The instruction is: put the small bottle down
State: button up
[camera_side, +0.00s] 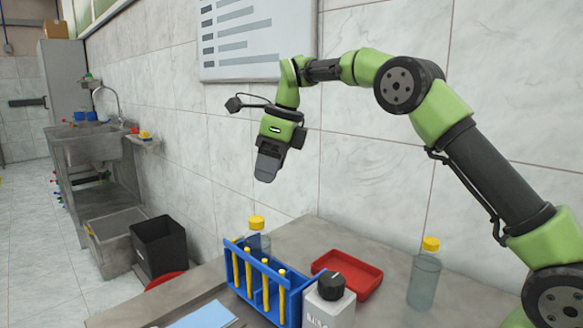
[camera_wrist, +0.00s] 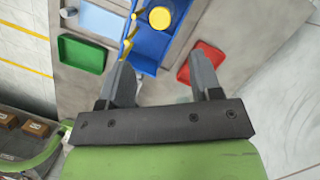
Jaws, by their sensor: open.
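Two clear bottles with yellow caps stand upright on the table in the side view. The other bottle (camera_side: 424,283) stands alone at the right. I cannot tell which one is the small bottle. My gripper (camera_side: 266,172) is high above the table, over the rack area and clear of both bottles. In the wrist view my gripper (camera_wrist: 159,62) has its two fingers spread with nothing between them. A round yellow cap (camera_wrist: 160,18) shows beyond the fingers, by the blue rack (camera_wrist: 150,45).
The rack holds several yellow-capped tubes. A red tray (camera_side: 360,287) lies behind a white bottle with a black cap (camera_side: 330,304). A green tray (camera_wrist: 82,53) shows at left in the wrist view. Bare tabletop lies between the red tray and the right bottle.

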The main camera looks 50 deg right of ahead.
jog(key=s+a+r+n+t, duration=0.2)
jog(key=s+a+r+n, duration=0.1)
jog(key=s+r+n, duration=0.7)
jog(key=s+f+n+t, duration=0.1)
jog(key=s+f+n, duration=0.2)
jog(key=s+n, duration=0.4)
jog(key=s+a+f+n+t, duration=0.1)
jog(key=s+f+n, duration=0.3)
jog(key=s+n, duration=0.4)
jog(key=s, duration=0.3)
jog(key=shift+s+t, duration=0.3)
jog(key=shift+s, duration=0.05)
